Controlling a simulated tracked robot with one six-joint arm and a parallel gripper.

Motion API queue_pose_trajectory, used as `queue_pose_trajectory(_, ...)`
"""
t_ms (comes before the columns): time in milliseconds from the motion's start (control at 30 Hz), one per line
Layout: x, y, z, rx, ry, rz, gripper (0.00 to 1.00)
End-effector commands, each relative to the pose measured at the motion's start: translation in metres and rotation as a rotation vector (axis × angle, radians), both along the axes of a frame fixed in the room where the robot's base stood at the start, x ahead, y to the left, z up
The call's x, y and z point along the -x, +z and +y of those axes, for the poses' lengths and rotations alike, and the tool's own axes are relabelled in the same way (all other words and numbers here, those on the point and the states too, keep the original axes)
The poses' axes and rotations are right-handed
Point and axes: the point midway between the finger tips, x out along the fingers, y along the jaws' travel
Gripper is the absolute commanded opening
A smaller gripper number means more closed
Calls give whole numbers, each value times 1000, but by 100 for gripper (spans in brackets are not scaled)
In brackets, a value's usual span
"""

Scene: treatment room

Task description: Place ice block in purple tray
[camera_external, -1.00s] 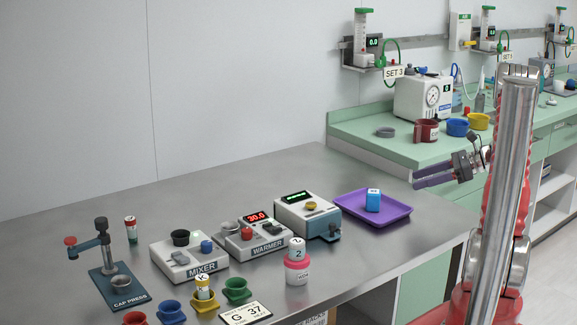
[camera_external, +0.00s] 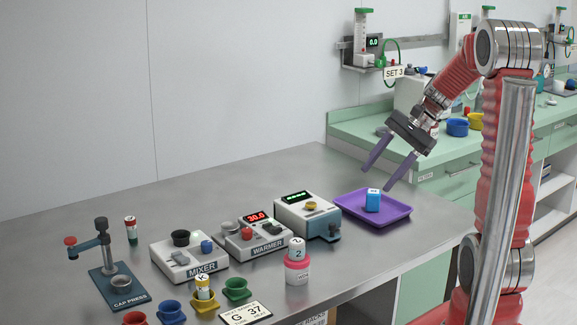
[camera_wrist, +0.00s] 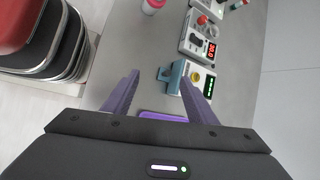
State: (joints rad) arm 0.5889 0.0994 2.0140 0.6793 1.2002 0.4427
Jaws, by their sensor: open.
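A small blue block with a pale top, which looks like the ice block (camera_external: 373,201), stands in the purple tray (camera_external: 392,220) at the right end of the steel table. My gripper (camera_external: 376,179) is open and empty, with its two purple fingers pointing down above the tray and the block. In the wrist view my gripper (camera_wrist: 158,88) has its fingers spread wide. Only a strip of the purple tray (camera_wrist: 165,116) shows there, at the edge of the gripper body. The block is hidden in the wrist view.
The box with a teal front (camera_external: 308,216) stands just left of the tray. The warmer (camera_external: 254,240), the mixer (camera_external: 190,260) and the cap press (camera_external: 118,290) stand further left. A pink-banded container (camera_external: 297,266) stands near the front edge.

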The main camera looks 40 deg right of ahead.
Motion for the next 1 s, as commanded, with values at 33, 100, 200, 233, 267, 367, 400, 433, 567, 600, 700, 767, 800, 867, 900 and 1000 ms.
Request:
queue_pose_trajectory(33,7,6,12,44,51,-20,52)
queue_pose_trajectory(100,17,11,25,102,118,-41,52)
queue_pose_trajectory(200,31,17,42,185,213,-76,52)
queue_pose_trajectory(233,35,19,46,210,240,-86,52)
queue_pose_trajectory(267,40,20,51,235,270,-97,52)
queue_pose_trajectory(367,55,25,64,316,365,-134,52)
queue_pose_trajectory(400,61,27,69,349,402,-152,52)
queue_pose_trajectory(433,65,29,72,373,430,-163,52)
queue_pose_trajectory(567,84,34,85,478,552,-220,52)
queue_pose_trajectory(600,90,36,89,510,591,-236,52)
queue_pose_trajectory(700,104,39,96,590,684,-284,52)
queue_pose_trajectory(767,112,41,100,637,739,-311,52)
queue_pose_trajectory(800,117,42,102,670,776,-332,52)
queue_pose_trajectory(867,125,44,106,717,830,-361,52)
queue_pose_trajectory(900,130,44,108,749,866,-382,52)
queue_pose_trajectory(1000,141,47,112,828,954,-435,52)
